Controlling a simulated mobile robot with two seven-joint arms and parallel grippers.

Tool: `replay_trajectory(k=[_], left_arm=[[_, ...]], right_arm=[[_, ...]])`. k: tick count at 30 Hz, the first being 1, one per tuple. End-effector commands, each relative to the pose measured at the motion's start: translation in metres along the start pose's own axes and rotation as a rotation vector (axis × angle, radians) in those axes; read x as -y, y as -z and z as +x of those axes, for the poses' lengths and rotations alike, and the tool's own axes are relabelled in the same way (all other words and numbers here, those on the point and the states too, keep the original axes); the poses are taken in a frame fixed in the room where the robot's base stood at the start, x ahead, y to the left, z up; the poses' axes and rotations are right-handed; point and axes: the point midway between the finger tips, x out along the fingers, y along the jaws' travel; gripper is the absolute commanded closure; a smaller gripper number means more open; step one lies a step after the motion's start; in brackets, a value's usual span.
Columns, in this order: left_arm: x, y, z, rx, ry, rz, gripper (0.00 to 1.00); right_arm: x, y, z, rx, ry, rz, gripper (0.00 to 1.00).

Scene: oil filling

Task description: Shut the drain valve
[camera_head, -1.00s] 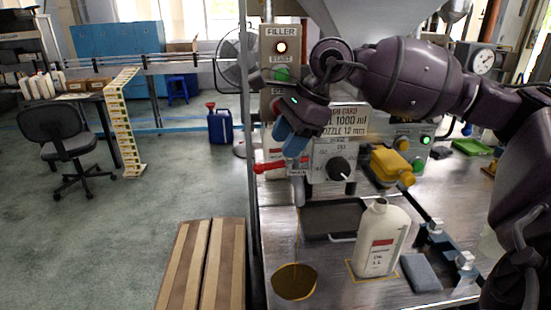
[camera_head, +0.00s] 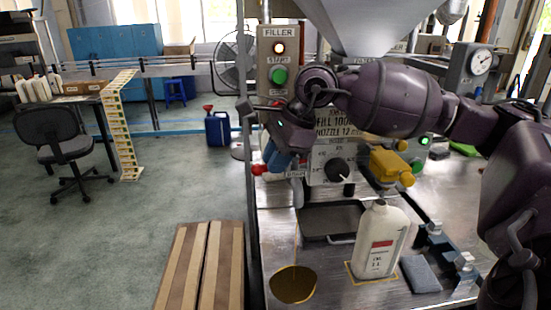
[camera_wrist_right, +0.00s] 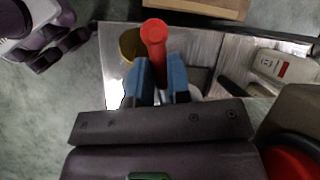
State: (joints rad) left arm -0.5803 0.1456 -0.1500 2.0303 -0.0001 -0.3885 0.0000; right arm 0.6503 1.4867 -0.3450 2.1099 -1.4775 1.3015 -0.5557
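The drain valve's red handle (camera_head: 258,169) sticks out to the left, low on the front of the filling machine. My right gripper (camera_head: 274,158) has blue fingers and is down at this handle, hiding most of it. In the right wrist view the red handle (camera_wrist_right: 154,35) runs between the two blue fingertips (camera_wrist_right: 159,75) and out past them. I cannot tell whether the fingers press on it. My left gripper is not in view.
A white bottle (camera_head: 381,240) stands on the metal bench beside a grey block (camera_head: 420,274). A dark tray (camera_head: 333,219) lies behind it. A black knob (camera_head: 337,170) and a yellow part (camera_head: 390,165) are right of the gripper. Striped boxes (camera_head: 203,265) stand left of the bench.

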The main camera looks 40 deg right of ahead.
Motion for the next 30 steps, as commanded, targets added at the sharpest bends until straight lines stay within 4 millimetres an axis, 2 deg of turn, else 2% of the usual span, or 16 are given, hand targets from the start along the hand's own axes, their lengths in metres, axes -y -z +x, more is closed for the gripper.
replay_trajectory(k=[8,14,26,27,30], left_arm=[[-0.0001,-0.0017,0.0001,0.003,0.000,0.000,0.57],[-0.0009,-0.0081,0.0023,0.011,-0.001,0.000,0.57],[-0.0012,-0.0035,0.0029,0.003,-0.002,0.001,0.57],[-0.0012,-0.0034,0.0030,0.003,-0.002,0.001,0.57],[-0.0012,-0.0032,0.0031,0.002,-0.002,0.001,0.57]], right_arm=[[0.0004,0.0002,0.0003,-0.002,0.002,0.006,1.00],[0.0039,0.0007,0.0023,-0.019,0.032,0.079,1.00],[0.0054,0.0003,0.0008,-0.025,0.047,0.113,1.00],[0.0054,0.0003,0.0007,-0.025,0.047,0.113,0.78],[0.0054,0.0003,0.0008,-0.025,0.047,0.113,0.63]])
